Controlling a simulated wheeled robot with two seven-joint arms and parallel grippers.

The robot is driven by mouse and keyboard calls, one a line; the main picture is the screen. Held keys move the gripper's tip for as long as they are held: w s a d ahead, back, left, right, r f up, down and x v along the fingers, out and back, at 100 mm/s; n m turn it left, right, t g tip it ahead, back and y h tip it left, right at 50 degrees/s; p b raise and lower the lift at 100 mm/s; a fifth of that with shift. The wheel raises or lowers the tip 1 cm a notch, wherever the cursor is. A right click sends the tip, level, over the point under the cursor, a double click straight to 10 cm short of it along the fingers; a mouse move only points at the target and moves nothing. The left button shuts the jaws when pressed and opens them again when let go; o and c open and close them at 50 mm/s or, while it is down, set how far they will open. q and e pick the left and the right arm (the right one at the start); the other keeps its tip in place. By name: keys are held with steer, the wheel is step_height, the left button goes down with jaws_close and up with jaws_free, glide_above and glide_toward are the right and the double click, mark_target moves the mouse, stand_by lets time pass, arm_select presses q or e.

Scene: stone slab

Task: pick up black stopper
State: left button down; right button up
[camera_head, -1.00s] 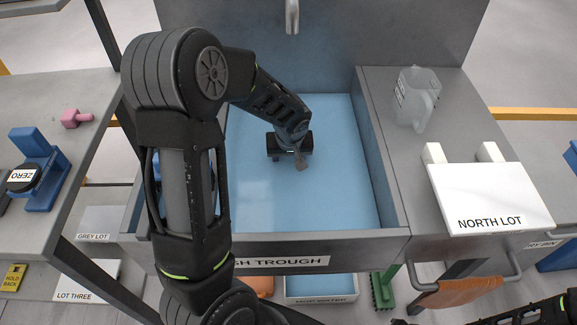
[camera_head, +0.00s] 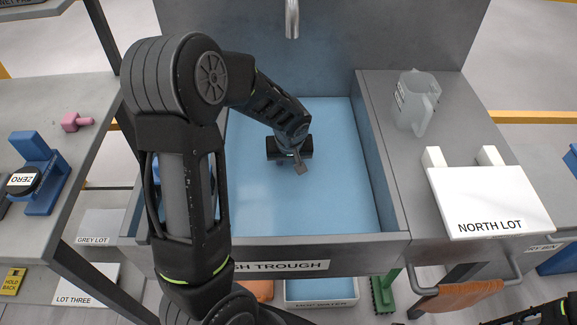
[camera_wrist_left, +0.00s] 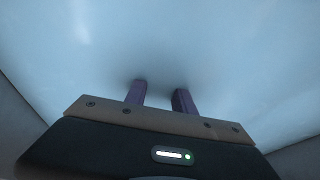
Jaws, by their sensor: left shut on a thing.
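My left gripper (camera_head: 300,168) reaches down into the blue-floored wash trough (camera_head: 330,215), near its middle. In the left wrist view its two purplish fingers (camera_wrist_left: 160,92) point at the pale blue floor with a narrow gap between them. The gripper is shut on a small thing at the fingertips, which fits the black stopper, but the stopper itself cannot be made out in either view. The fingertips are at or very close to the trough floor. My right gripper is not in view; only a piece of my right arm shows at the bottom right corner.
A tap (camera_head: 292,18) hangs over the back of the trough. A clear jug (camera_head: 415,103) and a white NORTH LOT board (camera_head: 490,200) are on the right counter. A pink dumbbell-like piece (camera_head: 76,121) and a blue stand (camera_head: 40,178) are on the left bench.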

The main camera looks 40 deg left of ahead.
mark_target(288, 164)
arm_select(q)
step_height(288, 164, up, 10)
stand_by(0.4)
